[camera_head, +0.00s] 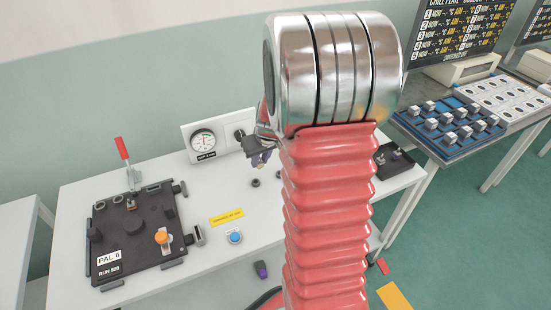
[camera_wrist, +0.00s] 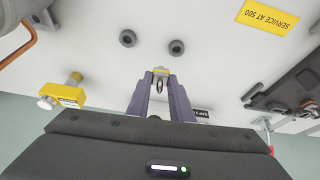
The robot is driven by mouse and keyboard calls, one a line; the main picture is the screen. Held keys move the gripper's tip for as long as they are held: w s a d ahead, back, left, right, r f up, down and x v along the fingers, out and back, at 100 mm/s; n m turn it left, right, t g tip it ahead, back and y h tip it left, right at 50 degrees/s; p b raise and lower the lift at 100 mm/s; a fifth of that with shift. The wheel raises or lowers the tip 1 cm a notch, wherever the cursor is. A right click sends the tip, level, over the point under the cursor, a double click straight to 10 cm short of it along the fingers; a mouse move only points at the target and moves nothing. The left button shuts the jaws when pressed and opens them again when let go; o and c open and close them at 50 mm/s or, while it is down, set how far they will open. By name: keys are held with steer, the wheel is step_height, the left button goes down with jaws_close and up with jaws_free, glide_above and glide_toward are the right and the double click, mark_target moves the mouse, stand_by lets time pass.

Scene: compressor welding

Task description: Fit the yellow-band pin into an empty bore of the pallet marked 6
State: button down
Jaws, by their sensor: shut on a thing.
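The pallet marked PAL 6 (camera_head: 125,262) is a dark plate at the left of the white table in the head view. It bears dark round parts, an orange-topped part (camera_head: 162,237) and a red-handled clamp (camera_head: 123,150) at its back. Which bores are empty is too small to tell. In the wrist view my gripper (camera_wrist: 160,78) is shut on the yellow-band pin (camera_wrist: 161,71), whose yellow band shows between the fingertips. In the head view my gripper (camera_head: 261,158) is right of the pallet, over the back of the table, partly hidden by my arm; the pin is not clear there.
Two dark rings lie on the table, one (camera_wrist: 127,38) left of the other (camera_wrist: 176,47) in the wrist view. A gauge panel (camera_head: 204,142) stands behind. A blue button (camera_head: 235,237) and a dark purple-ended object (camera_head: 261,270) are right of the pallet. A small tray (camera_head: 394,165) sits farther right.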

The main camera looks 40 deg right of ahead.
steer(key=w+a+r+n, duration=0.1)
steer(key=w+a, duration=0.2)
steer(key=a, duration=1)
steer(key=w+a+n+y, duration=0.1)
steer(key=w+a, duration=0.3)
steer(key=a, duration=0.9)
steer(key=shift+w+r+n, duration=0.25)
steer(key=shift+r+n, duration=0.05)
steer(key=shift+r, duration=0.1)
